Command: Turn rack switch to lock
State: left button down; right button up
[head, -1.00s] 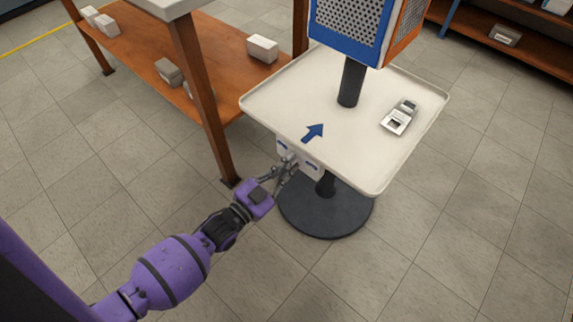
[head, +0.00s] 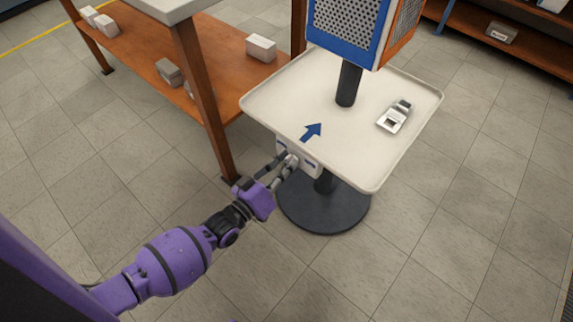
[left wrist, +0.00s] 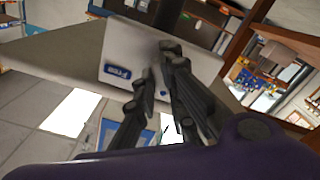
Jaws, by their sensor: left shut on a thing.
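The switch box (head: 313,169) is a small pale box under the near edge of the white tray (head: 350,166). In the left wrist view the switch box (left wrist: 207,68) fills the middle, with a blue label (left wrist: 117,73) that seems to read "Free". My left gripper (head: 289,162) reaches the box's front face from the lower left, its fingers shut on the rack switch. The left gripper's dark fingers (left wrist: 158,70) cover most of the switch in the left wrist view, so its angle cannot be told. My right gripper is out of view.
A blue-and-orange perforated unit (head: 345,28) stands on the post above. A brown table leg (head: 205,100) stands close left of the gripper. The near floor is clear.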

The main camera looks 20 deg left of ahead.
pick_arm(q)
jog(key=shift+n, duration=1.1)
jog(key=c, duration=1.8)
grip_release()
jog(key=v, duration=1.2)
